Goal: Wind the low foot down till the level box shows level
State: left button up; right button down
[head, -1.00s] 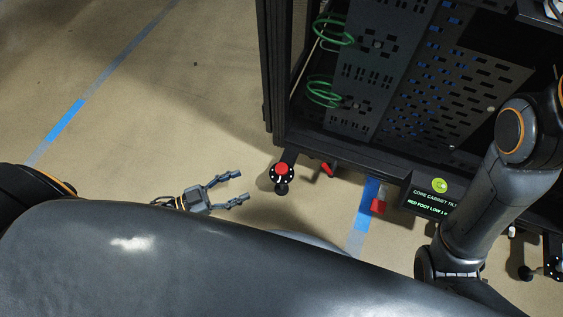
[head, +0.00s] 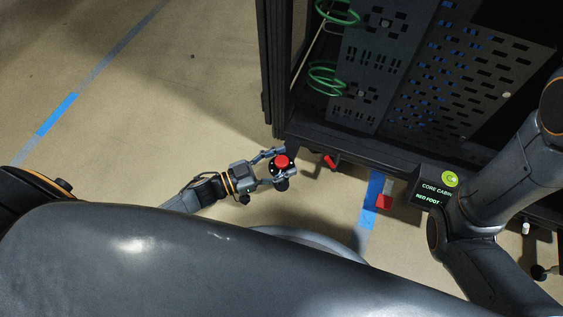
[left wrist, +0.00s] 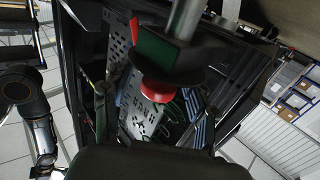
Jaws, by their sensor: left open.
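The low foot (head: 282,163), red-topped with a dark round flange, stands at the cabinet's near left corner. My left gripper (head: 277,165) reaches it from the left, open, with one finger on each side; I cannot tell whether they touch it. In the left wrist view the foot's red part (left wrist: 158,91) shows between the fingers (left wrist: 155,108). My right gripper is out of view.
The dark rack cabinet (head: 400,165) fills the upper right, with green cables (head: 327,77) inside. A red lever (head: 330,161) and a red block (head: 384,202) lie near its lower edge. Another foot (head: 539,272) shows at far right. The floor on the left is clear.

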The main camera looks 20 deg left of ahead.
pick_arm(q)
jog(key=c, duration=1.2)
jog(key=shift+m+g+h, duration=0.3)
jog(key=shift+w+a+m+g+h, duration=0.1)
jog(key=shift+m+g+h, duration=0.75)
jog(key=shift+g, duration=0.35)
jog(key=shift+f+m+g+h+b, duration=0.15)
jog(key=shift+m+g+h+b, duration=0.5)
jog(key=shift+m+g, duration=0.45)
jog(key=m+g+h+b, duration=0.1)
jog(key=m+g+b, duration=0.2)
jog(key=g, duration=0.2)
jog(key=shift+m+g+b, duration=1.45)
jog(key=shift+g, duration=0.95)
